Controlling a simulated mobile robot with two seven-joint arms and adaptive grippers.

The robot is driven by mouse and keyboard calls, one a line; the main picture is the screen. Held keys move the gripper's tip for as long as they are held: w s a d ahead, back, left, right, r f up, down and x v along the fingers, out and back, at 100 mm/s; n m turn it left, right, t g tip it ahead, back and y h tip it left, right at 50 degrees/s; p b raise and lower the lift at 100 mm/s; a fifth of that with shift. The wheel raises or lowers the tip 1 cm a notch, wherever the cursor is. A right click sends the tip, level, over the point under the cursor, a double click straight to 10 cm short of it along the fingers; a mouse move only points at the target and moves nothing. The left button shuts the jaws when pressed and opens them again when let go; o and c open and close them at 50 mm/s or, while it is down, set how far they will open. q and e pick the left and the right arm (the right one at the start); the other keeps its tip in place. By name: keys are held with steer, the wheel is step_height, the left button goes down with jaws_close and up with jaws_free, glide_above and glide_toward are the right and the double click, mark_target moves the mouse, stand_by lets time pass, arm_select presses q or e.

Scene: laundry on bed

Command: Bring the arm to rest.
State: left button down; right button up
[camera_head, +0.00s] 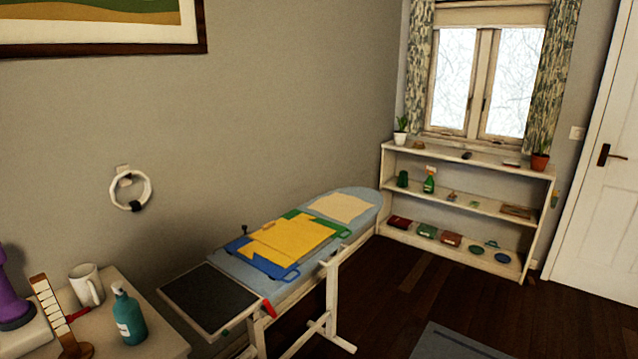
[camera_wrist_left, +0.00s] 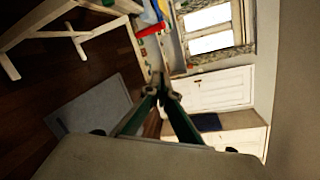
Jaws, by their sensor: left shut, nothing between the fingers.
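My left gripper (camera_wrist_left: 158,84) shows in the left wrist view. Its two green-sided fingers converge and meet at the tips, with nothing between them. It is in free space, with the room tilted behind it. I make out no gripper in the head view, and my right gripper is not seen. The ironing board (camera_head: 228,262) stands along the wall in the head view, with yellow, blue and green folding panels (camera_head: 288,238) and a beige cloth (camera_head: 342,207) on it.
A side table (camera_head: 160,338) at lower left bears a mug (camera_head: 87,285), a teal bottle (camera_head: 128,316) and a purple object (camera_head: 12,290). A white shelf (camera_head: 470,209) stands under the window. A grey mat (camera_head: 455,342) lies on the floor, with bare floor around it.

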arm_select(q)
steer(key=s+a+f+n+g+y, duration=0.2)
steer(key=s+f+n, duration=0.6)
steer(key=s+n, duration=0.4)
steer(key=s+a+f+n+g+y, duration=0.2)
steer(key=s+f+n+y, duration=0.1)
steer(key=s+f+n, duration=0.6)
steer(key=s+n, duration=0.4)
steer(key=shift+s+a+f+n+y, duration=0.15)
steer(key=shift+a+f+n+y, duration=0.05)
steer(key=shift+n+y, duration=0.1)
